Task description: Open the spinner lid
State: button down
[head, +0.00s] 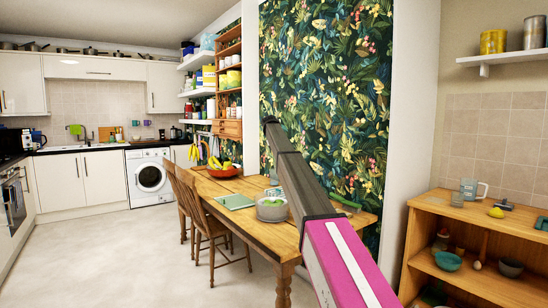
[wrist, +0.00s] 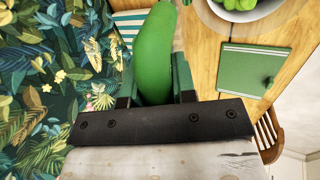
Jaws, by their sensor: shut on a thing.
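No spinner lid can be made out clearly. In the head view a grey bowl (head: 271,213) with green contents stands on the wooden table; a bowl (wrist: 278,10) with green contents also shows in the wrist view. My arm hides part of the table, and my fingers cannot be made out there.
A green board or book (head: 236,201) lies left of the bowl; it also shows in the wrist view (wrist: 250,70). A striped cloth (wrist: 130,28) lies near the held object. Chairs (head: 212,232) stand left of the table, a wooden shelf unit (head: 485,225) at right. The left floor is clear.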

jog(key=w+d+y, duration=0.1)
jog(key=w+d, duration=0.3)
jog(key=d, duration=0.3)
jog(key=shift+w+d+r+g, duration=0.25)
jog(key=shift+w+d+g, duration=0.05)
jog(key=shift+d, duration=0.1)
jog(key=c, duration=0.9)
grip_release()
jog(key=v, duration=1.1)
jog(key=shift+d, duration=0.2)
